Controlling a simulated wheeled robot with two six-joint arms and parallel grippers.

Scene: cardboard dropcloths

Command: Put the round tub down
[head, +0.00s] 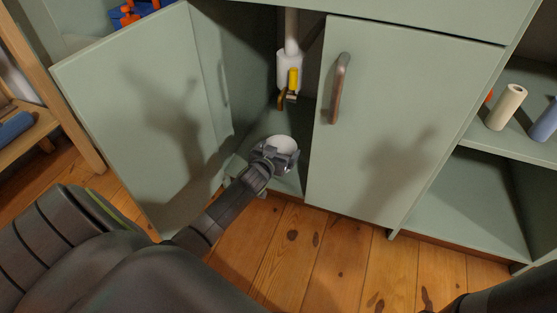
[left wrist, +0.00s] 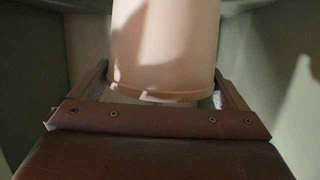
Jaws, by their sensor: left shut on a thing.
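The round tub (head: 283,143) is pale and sits in my left gripper (head: 276,151) at the open doorway of the green cabinet. In the left wrist view the tub (left wrist: 165,45) stands roughly upright between the two fingers of my left gripper (left wrist: 160,98), which is shut on it. The tub's top is cut off in that view. In the head view the gripper hides much of the tub. I cannot tell whether the tub's base touches the cabinet floor (head: 290,182). My right gripper is not in view.
The left cabinet door (head: 140,110) stands open; the right door (head: 400,115) is shut. Inside hangs a white pipe (head: 290,68) with a yellow part (head: 293,78). The wooden floor (head: 300,250) in front is clear.

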